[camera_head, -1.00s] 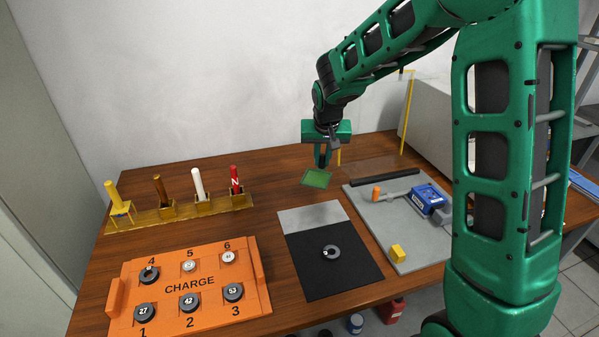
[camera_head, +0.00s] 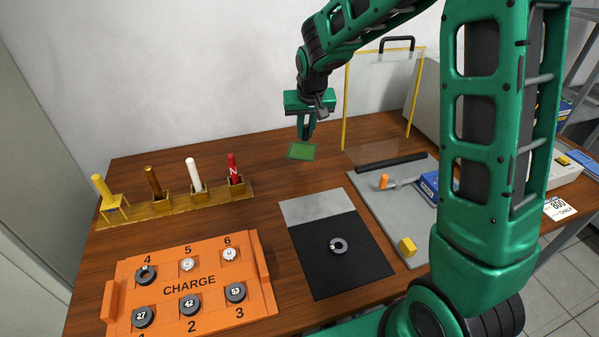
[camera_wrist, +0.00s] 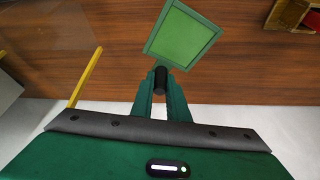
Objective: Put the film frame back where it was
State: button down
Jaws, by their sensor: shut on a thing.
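The film frame is a flat square with a green film and a darker green rim (camera_head: 301,151); it also shows in the wrist view (camera_wrist: 183,36). My gripper (camera_head: 306,134) is shut on a dark knob or handle at the frame's near edge, seen between the fingers in the wrist view (camera_wrist: 161,80). The frame appears held above the back middle of the wooden table; its exact height is hard to tell. The fingers partly hide the handle.
A yellow-edged clear panel (camera_head: 378,100) stands to the right. A wooden rack (camera_head: 178,207) with several coloured rods is at left. An orange CHARGE tray (camera_head: 190,285), a black-and-grey mat (camera_head: 345,265) and a grey board (camera_head: 400,225) lie in front. Bare table lies between rack and mat.

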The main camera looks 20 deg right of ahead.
aim_at(307, 149)
jog(key=s+a+r+n+y, duration=0.25)
jog(key=a+n, duration=0.35)
jog(key=a, duration=0.7)
jog(key=w+d+f, duration=0.1)
jog(key=d+f, duration=0.1)
jog(key=d, duration=0.1)
jog(key=d+f, duration=0.2)
jog(key=d, duration=0.2)
jog(key=w+d+f, duration=0.1)
jog(key=d+f, duration=0.1)
jog(key=d, duration=0.1)
jog(key=shift+w+d+f, duration=0.2)
jog(key=shift+w+d, duration=0.05)
jog(key=shift+w, duration=0.05)
jog(key=shift+f, duration=1.95)
jog(key=c, duration=1.7)
grip_release()
jog(key=v, duration=1.2)
jog(key=shift+w+a+r, duration=0.1)
jog(key=shift+a, duration=0.1)
